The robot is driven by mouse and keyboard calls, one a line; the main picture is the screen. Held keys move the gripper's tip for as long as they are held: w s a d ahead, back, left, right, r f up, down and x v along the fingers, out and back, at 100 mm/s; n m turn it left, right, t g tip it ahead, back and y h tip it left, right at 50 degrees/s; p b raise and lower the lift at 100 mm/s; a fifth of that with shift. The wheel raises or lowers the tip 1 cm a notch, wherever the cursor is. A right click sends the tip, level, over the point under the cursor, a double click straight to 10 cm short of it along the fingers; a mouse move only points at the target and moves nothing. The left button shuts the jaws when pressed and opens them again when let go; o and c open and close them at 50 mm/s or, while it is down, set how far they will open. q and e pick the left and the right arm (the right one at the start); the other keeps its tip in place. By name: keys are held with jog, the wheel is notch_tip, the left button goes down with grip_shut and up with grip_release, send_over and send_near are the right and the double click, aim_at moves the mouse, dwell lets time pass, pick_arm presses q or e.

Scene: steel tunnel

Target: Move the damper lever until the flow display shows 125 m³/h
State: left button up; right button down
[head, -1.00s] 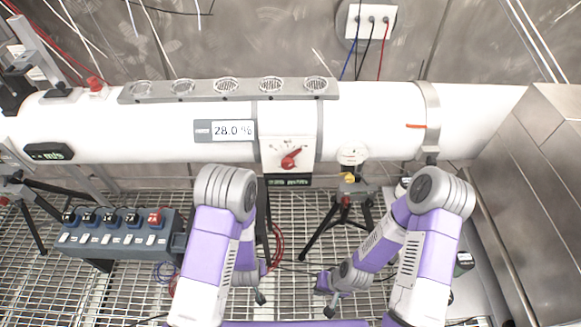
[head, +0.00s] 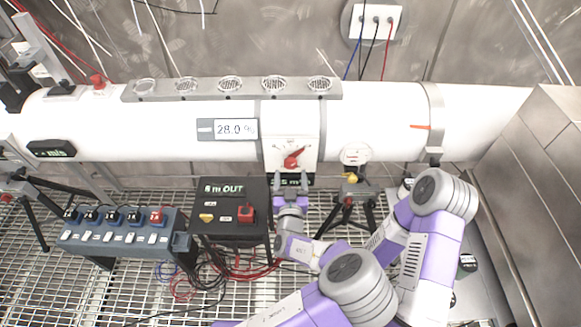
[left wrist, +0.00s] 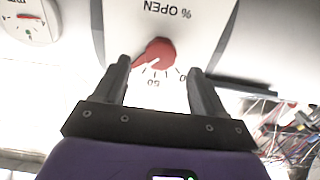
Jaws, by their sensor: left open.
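The red damper lever (head: 293,158) sits on a white dial plate (head: 306,143) on the front of the white duct. In the left wrist view the lever (left wrist: 160,51) shows as a red knob with a pointer, near scale marks and "% OPEN". My left gripper (head: 291,180) is open just below the lever; in the left wrist view its open fingers (left wrist: 160,82) are on either side below the knob, apart from it. My right gripper is hidden behind my left arm.
A display (head: 236,129) on the duct reads 28.0 %. Another dark display (head: 50,149) is at the left. A black box (head: 235,222) and a grey switch box (head: 120,238) stand below the duct. A tripod (head: 347,208) stands right of my left gripper.

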aim_at(290, 166)
pick_arm(q)
jog(key=shift+w, duration=2.15)
jog(key=c, duration=1.1)
jog(key=shift+o, duration=0.2)
jog(key=shift+f+n+b, duration=0.15)
jog(key=shift+n+b, duration=0.45)
jog(key=shift+b, duration=0.05)
jog(key=n+b, duration=0.7)
jog(key=b, duration=0.3)
jog(key=shift+a+f+n, duration=0.1)
jog(key=shift+a+n, duration=0.05)
jog(key=shift+n, duration=0.15)
jog(key=shift+n+b, duration=0.6)
jog(key=shift+b, duration=0.45)
jog(key=o, duration=1.1)
jog(key=shift+c, duration=0.2)
